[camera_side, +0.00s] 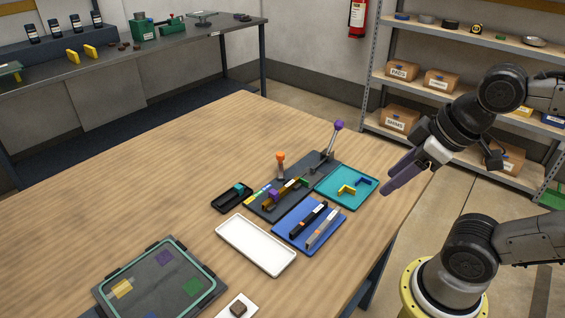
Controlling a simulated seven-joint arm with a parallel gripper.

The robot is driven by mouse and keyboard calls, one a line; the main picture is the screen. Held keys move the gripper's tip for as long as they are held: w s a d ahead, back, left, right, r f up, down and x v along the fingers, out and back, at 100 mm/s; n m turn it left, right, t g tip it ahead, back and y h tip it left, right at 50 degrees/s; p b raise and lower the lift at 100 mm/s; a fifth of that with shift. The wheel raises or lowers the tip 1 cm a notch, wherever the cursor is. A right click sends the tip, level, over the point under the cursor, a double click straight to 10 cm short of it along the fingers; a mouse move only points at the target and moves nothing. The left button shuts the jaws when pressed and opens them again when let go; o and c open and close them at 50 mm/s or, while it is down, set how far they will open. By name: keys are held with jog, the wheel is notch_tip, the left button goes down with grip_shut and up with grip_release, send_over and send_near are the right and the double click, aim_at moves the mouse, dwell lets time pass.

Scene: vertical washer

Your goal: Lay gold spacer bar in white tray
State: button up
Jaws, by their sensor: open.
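The white tray (256,246) lies empty on the wooden table. A gold-brown bar (288,193) lies on the dark fixture plate (262,210) behind the tray, beside a purple block (273,195); it may be the gold spacer bar, but it is too small to be sure. My gripper (388,190), with purple fingers, is open and empty. It is raised near the table's right edge, to the right of the teal tray and apart from the bar and white tray.
A blue tray (289,242) holds a black and a grey bar. A teal tray (332,198) holds gold and blue L-shaped pieces. Upright levers with orange (280,157) and purple (339,125) knobs stand by the plate.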

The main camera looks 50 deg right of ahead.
jog(key=w+r+n, duration=0.5)
jog(key=r+n, duration=0.1)
jog(key=n, duration=0.1)
jog(key=n+g, duration=0.5)
jog(key=n, duration=0.4)
send_over(283, 189)
notch_tip(283, 189, down, 11)
notch_tip(283, 189, down, 14)
jog(key=shift+r, duration=0.2)
grip_shut()
jog(key=shift+r, duration=0.2)
